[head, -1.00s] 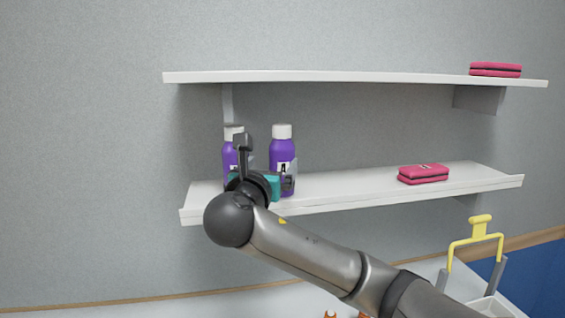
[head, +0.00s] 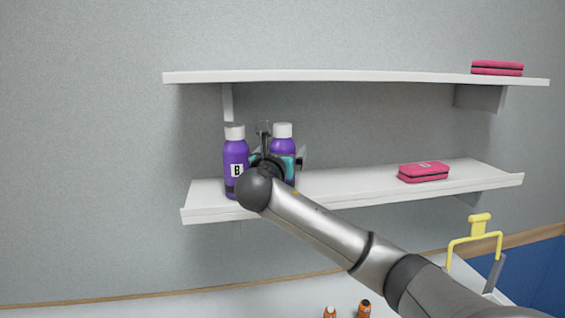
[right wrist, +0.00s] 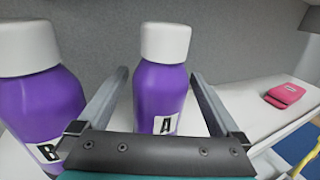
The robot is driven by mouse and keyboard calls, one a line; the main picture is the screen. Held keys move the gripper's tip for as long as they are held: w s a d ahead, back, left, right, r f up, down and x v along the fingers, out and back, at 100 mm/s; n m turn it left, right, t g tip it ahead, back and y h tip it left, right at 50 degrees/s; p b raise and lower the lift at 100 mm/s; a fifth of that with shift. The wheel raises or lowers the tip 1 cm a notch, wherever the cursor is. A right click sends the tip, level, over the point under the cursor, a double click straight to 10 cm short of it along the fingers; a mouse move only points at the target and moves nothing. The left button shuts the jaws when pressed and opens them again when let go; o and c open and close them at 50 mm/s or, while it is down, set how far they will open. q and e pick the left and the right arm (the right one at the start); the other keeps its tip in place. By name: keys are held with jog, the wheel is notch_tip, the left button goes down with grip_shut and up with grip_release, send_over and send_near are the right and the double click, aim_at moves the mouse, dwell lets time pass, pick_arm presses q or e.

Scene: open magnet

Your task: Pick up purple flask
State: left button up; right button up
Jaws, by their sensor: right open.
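Two purple flasks with white caps stand upright on the lower shelf at its left part. The flask labelled B (head: 234,152) is the left one, and it also shows at the left edge of the right wrist view (right wrist: 40,100). The flask labelled A (head: 284,144) is the right one, partly hidden by my right gripper (head: 279,158) in the head view. In the right wrist view, flask A (right wrist: 160,95) stands between the two open fingers, with a gap on both sides. The left finger lies between the two flasks. My left gripper is not in view.
The white lower shelf (head: 340,190) also holds a pink case (head: 423,172) to the right, with free room between it and the flasks. The upper shelf (head: 350,76) passes above and carries another pink case (head: 497,68). Two orange-brown items (head: 363,308) show at the bottom.

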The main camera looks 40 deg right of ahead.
jog(key=shift+c, duration=0.4)
jog(key=c, duration=1.5)
grip_shut()
jog(key=shift+r, duration=0.1)
